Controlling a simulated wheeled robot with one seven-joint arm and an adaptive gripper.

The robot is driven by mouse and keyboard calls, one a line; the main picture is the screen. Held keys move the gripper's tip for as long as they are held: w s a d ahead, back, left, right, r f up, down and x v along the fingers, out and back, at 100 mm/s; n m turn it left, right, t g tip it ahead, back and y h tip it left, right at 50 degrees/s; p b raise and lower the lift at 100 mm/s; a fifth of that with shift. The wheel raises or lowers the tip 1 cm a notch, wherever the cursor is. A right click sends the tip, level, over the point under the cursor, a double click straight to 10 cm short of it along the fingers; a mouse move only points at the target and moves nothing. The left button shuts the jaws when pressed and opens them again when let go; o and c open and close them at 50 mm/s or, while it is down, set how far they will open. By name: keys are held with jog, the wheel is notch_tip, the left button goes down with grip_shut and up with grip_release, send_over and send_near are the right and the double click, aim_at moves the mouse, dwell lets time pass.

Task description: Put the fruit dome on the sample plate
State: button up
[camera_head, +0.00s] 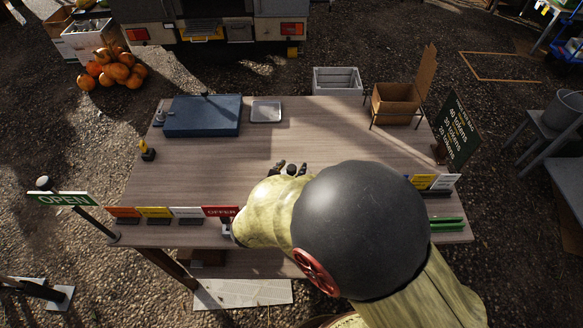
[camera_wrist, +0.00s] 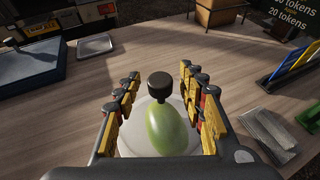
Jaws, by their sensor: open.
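The clear fruit dome (camera_wrist: 130,135) with a black knob (camera_wrist: 160,86) stands between my gripper's fingers in the wrist view. A green fruit (camera_wrist: 172,132) shows through it. My gripper (camera_wrist: 161,76) is open, its yellow and black fingers on both sides of the dome; contact cannot be told. In the head view the fingertips (camera_head: 290,169) show over the middle of the table, and my arm hides the dome. A small shallow metal tray (camera_head: 266,111), possibly the sample plate, lies empty near the back edge; it also shows in the wrist view (camera_wrist: 96,45).
A blue case (camera_head: 203,115) lies left of the tray. A cardboard box (camera_head: 397,103) stands back right beside a price board (camera_head: 459,130). Colored signs (camera_head: 155,212) line the front edge. The wooden table (camera_head: 325,125) is clear between my fingertips and the tray.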

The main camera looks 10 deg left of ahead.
jog(key=p+v, duration=0.2)
jog(key=v, duration=0.9)
jog(key=shift+s, duration=0.1)
jog(key=d+r+m+g+h, duration=0.2)
jog(key=d+r+m+g, duration=0.2)
jog(key=d+m, duration=0.6)
jog(key=d+r+m+g+h, duration=0.25)
jog(key=d+r+m, duration=0.3)
jog(key=d, duration=0.85)
jog(key=s+d+r+m+g+y, duration=0.1)
jog(key=s+d+r+m+y, duration=0.5)
jog(key=m, duration=1.2)
jog(key=shift+s+d+r+m, duration=0.35)
jog(key=shift+s+d+r, duration=1.15)
jog(key=shift+s, duration=0.65)
jog(key=shift+a+r+y, duration=0.1)
jog(key=shift+y, duration=0.15)
